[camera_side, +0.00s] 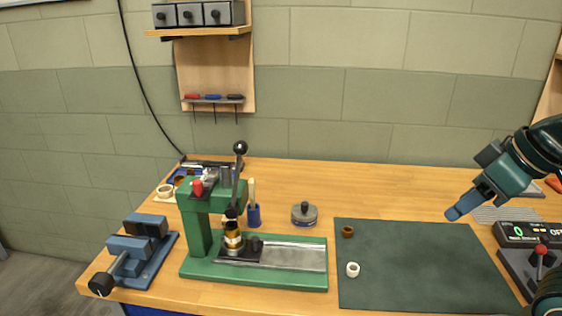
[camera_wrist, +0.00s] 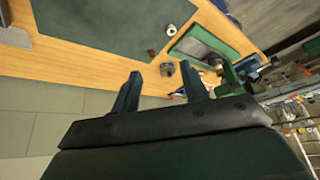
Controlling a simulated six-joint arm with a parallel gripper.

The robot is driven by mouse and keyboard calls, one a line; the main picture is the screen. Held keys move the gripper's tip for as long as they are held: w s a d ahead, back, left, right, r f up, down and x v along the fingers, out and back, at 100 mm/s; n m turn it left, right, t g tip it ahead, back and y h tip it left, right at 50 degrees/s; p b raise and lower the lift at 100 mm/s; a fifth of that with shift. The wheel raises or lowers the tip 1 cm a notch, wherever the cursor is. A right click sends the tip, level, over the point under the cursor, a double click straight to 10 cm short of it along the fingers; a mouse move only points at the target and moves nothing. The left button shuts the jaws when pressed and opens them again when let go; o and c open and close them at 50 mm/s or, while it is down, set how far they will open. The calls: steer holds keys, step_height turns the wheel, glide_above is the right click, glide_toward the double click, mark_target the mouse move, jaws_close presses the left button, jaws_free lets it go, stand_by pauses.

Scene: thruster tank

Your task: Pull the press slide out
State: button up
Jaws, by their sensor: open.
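A green press (camera_side: 200,215) stands on the bench at the left of centre in the side view. Its black-knobbed lever (camera_side: 238,175) stands upright. The press slide (camera_side: 238,248), a dark block carrying a brass and white part (camera_side: 233,236), sits under the press head at the left end of a metal track (camera_side: 292,255). My gripper (camera_side: 452,214) is at the right of the bench, well away from the press. In the wrist view its two fingers (camera_wrist: 160,88) are apart and empty.
A dark green mat (camera_side: 420,265) with a brown ring (camera_side: 347,231) and a white ring (camera_side: 352,269) lies right of the press. A grey round weight (camera_side: 304,214) stands behind the track. A blue vise (camera_side: 140,250) is at the left, a display unit (camera_side: 525,235) at the right.

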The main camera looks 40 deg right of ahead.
steer(key=shift+c, duration=1.4)
steer(key=shift+w+a+r, duration=0.15)
steer(key=shift+w+r, duration=0.05)
steer(key=shift+w, duration=0.1)
steer(key=shift+c, duration=0.2)
steer(key=w+a+r+n+g+y, duration=0.15)
steer(key=w+a+n, duration=0.3)
steer(key=w, duration=0.65)
steer(key=w+a+r+n+g+y, duration=0.1)
steer(key=w+a+r+n+y, duration=0.3)
steer(key=w, duration=0.7)
steer(key=w+f+n+g+y, duration=0.1)
steer(key=w+f+n+g, duration=0.1)
steer(key=w+f+n, duration=0.5)
steer(key=n+g+y, duration=0.2)
steer(key=n+y, duration=0.1)
steer(key=n, duration=0.1)
glide_toward(256, 238)
steer(key=r+v, duration=0.1)
steer(key=v, duration=0.4)
steer(key=shift+w+a+f+h, duration=0.15)
steer(key=shift+a+f+h, duration=0.05)
steer(key=shift+h, duration=0.05)
steer(key=shift+a+f, duration=0.1)
steer(key=shift+x, duration=6.85)
